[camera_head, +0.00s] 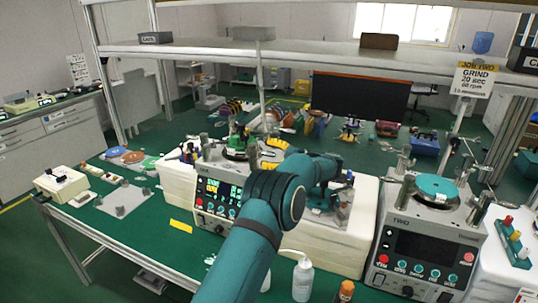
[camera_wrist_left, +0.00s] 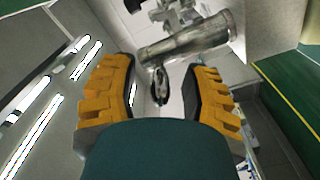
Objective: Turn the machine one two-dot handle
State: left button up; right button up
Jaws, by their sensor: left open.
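Machine one, the left machine with a lit screen (camera_head: 218,194), stands on the green table, partly hidden behind my left arm. I read no "one" label on it. My left gripper (camera_head: 324,203) is over the right part of its pale housing (camera_head: 318,240), partly hidden by my wrist. In the left wrist view, my left gripper's yellow fingers (camera_wrist_left: 160,98) are apart with nothing held. A shiny metal bar (camera_wrist_left: 187,46) lies ahead of the fingertips, with metal fittings behind it. I cannot make out two dots on any handle. My right gripper is not in view.
Machine two (camera_head: 424,244), with a dark screen and a teal disc (camera_head: 436,188), stands at the right. A white bottle (camera_head: 302,279) and an orange-capped bottle (camera_head: 345,292) stand at the table's front. A shelf (camera_head: 330,52) crosses above. Pads and small parts lie at the left.

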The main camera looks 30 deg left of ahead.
pick_arm(q)
jog(key=shift+d, duration=0.1)
jog(key=d, duration=0.7)
jog(key=shift+w+d, duration=0.15)
jog(key=shift+w, duration=0.3)
